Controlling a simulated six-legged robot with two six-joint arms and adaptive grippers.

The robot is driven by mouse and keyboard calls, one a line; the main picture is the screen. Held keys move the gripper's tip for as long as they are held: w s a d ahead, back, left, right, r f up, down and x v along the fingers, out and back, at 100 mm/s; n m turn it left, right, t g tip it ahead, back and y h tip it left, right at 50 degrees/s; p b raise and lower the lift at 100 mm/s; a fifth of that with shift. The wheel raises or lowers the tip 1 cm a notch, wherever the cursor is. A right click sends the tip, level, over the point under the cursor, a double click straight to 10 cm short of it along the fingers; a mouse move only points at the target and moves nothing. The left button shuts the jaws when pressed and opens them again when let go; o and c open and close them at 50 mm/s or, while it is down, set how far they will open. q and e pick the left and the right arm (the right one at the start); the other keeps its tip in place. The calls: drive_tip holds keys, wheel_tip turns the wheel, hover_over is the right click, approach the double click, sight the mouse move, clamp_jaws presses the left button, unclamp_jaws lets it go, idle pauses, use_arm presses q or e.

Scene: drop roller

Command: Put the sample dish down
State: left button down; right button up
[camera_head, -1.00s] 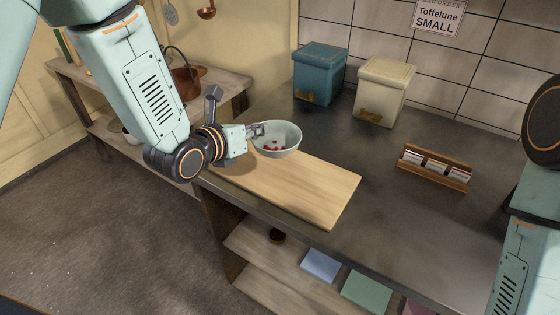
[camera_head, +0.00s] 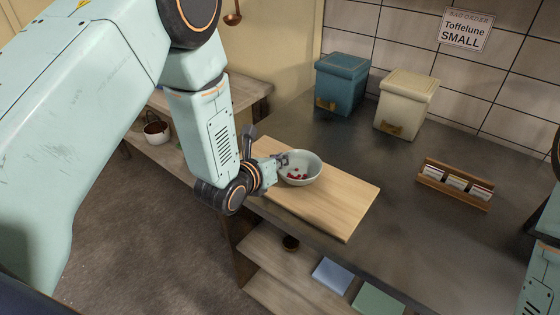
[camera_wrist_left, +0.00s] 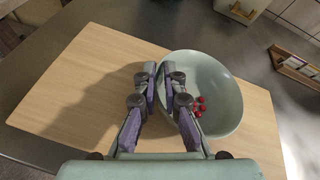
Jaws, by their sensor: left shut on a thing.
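The sample dish (camera_head: 306,166) is a pale grey-green bowl with several small red pieces (camera_head: 297,175) inside. It is over the far left part of a light wooden board (camera_head: 345,205); I cannot tell whether its base touches the board. My left gripper (camera_head: 283,160) is shut on the dish's left rim. In the left wrist view the fingers (camera_wrist_left: 165,78) pinch the rim of the dish (camera_wrist_left: 222,85), with the red pieces in its lower part. My right gripper is out of view; only part of my right arm shows at the right edge.
The board lies on a dark counter (camera_head: 400,225). A blue bin (camera_head: 340,85) and a cream bin (camera_head: 407,105) stand at the back. A wooden holder with cards (camera_head: 455,185) is at the right. The right part of the board is clear.

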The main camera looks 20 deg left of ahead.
use_arm(q)
drive_tip(key=shift+w+a+f, duration=0.1)
drive_tip(key=shift+w+f, duration=0.05)
drive_tip(key=shift+f, duration=0.25)
drive_tip(key=c, duration=1.7)
unclamp_jaws()
drive_tip(key=shift+r, duration=0.1)
drive_tip(key=shift+o, duration=1.2)
